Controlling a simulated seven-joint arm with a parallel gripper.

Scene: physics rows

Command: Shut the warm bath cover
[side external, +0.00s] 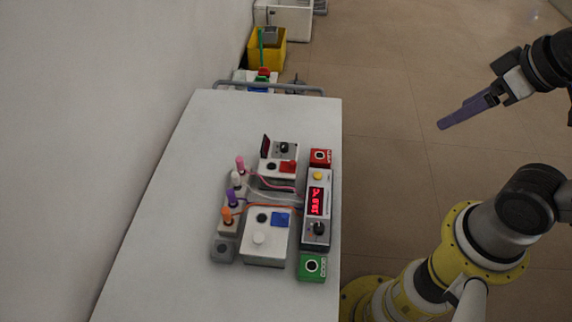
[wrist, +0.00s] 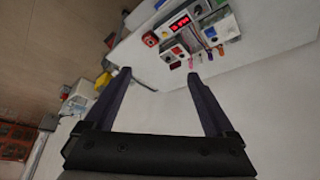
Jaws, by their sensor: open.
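The bath with red markings (side external: 277,168), which I take for the warm bath, is a small white box at the back of the device group on the white table. Its dark red cover (side external: 265,146) stands raised at the left side of the box. In the wrist view the cover (wrist: 175,65) shows as a small dark red patch. My gripper (side external: 442,124) is to the right of the table, well apart from the cover. In the wrist view my gripper (wrist: 157,75) has its fingers wide apart with nothing between them.
A white box with a blue square (side external: 265,240) sits in front. A red digital display unit (side external: 316,205) stands right, between a red block (side external: 320,157) and a green block (side external: 312,267). Several coloured plugs with cables (side external: 233,198) stand left. The table's front (side external: 190,290) is clear.

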